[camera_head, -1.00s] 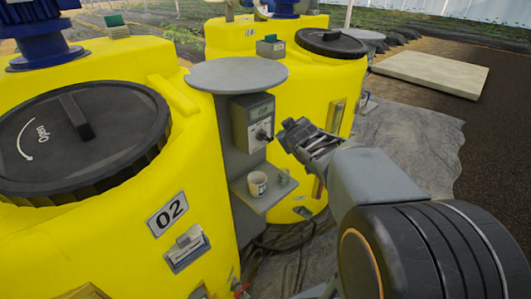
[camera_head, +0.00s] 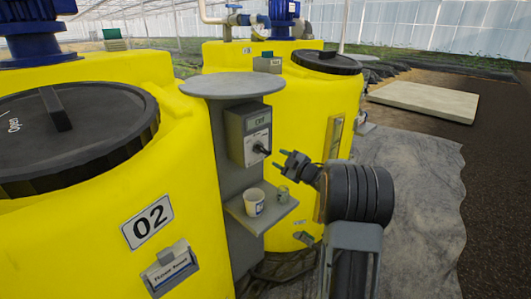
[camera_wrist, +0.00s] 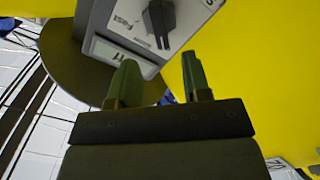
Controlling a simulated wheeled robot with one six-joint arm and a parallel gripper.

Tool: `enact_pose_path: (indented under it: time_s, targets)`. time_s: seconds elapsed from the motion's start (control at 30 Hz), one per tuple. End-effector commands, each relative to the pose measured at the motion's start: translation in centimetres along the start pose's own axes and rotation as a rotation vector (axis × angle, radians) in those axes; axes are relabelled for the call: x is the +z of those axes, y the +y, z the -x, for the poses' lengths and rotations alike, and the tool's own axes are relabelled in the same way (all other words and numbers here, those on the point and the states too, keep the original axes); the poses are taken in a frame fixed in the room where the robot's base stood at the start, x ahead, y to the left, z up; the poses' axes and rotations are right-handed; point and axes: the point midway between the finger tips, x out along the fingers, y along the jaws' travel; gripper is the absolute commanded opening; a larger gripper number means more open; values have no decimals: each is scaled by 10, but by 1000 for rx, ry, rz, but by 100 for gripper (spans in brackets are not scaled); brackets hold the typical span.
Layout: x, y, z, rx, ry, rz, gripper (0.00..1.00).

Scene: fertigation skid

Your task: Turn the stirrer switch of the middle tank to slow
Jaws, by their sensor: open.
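The stirrer switch box (camera_head: 248,134) is grey, with a small display on top and a black knob (camera_head: 262,149) on its pale face. It is mounted on a grey post beside the yellow tank marked 02 (camera_head: 175,150). In the wrist view the box (camera_wrist: 120,48) appears upside down at the top. Its black knob (camera_wrist: 160,22) is partly cut off by the frame edge, and the word Fast is readable beside it. My gripper (camera_head: 284,161) is open and empty, just right of the knob and apart from it. Both fingers of my gripper (camera_wrist: 160,80) show below the box.
A grey shelf (camera_head: 268,219) under the box holds a white cup (camera_head: 254,201) and a small grey-green cup (camera_head: 283,193). A round grey plate (camera_head: 232,85) tops the post. Another yellow tank (camera_head: 290,110) stands behind. The ground sheet (camera_head: 420,180) to the right is clear.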

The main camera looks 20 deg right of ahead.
Motion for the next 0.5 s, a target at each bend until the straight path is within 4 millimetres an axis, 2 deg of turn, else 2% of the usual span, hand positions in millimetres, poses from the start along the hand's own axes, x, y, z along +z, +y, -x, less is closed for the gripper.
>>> enact_pose_path:
  time_s: [0.03, 0.2, 0.5]
  targets:
    - [-1, -1, -12, -3, 2, 0, 44]
    - [0, 0, -42, -2, 1, -1, 44]
    - [0, 0, -75, 0, -1, -1, 44]
